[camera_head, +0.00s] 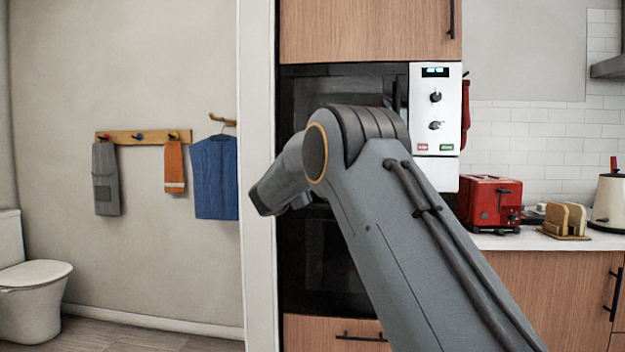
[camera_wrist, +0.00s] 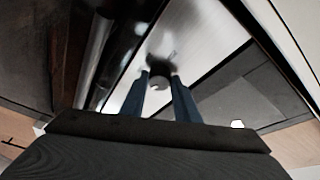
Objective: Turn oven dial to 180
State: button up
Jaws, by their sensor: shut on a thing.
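In the wrist view, my gripper (camera_wrist: 160,76) has its two dark blue fingers on either side of a dark round dial (camera_wrist: 161,66) on a pale, shiny panel (camera_wrist: 205,35). It is shut on this dial. The dial's pointer and any numbers, such as 180, cannot be read. In the head view, the dark oven front (camera_head: 322,265) shows low in the tall cabinet.
Above the oven is a dark microwave (camera_head: 335,88) with a white control panel (camera_head: 452,105) bearing a display, two dials and red and green buttons. A red toaster (camera_head: 487,200) stands on the counter (camera_head: 555,241) at right. A white wall edge (camera_head: 258,200) borders the cabinet at left.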

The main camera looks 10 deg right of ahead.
jog(key=m, duration=0.1)
jog(key=m+g+p, duration=0.1)
jog(key=m, duration=0.1)
jog(key=m+y, duration=0.1)
jog(key=m, duration=0.1)
jog(key=shift+r, duration=0.35)
jog(key=m+y+p, duration=0.1)
jog(key=m, duration=0.1)
jog(key=m+g+y+p, duration=0.1)
jog(key=m, duration=0.2)
jog(key=shift+r, duration=0.15)
jog(key=shift+d+g, duration=0.1)
jog(key=shift+g, duration=0.2)
jog(key=o, duration=1)
jog(key=shift+o, duration=0.2)
jog(key=v, duration=0.8)
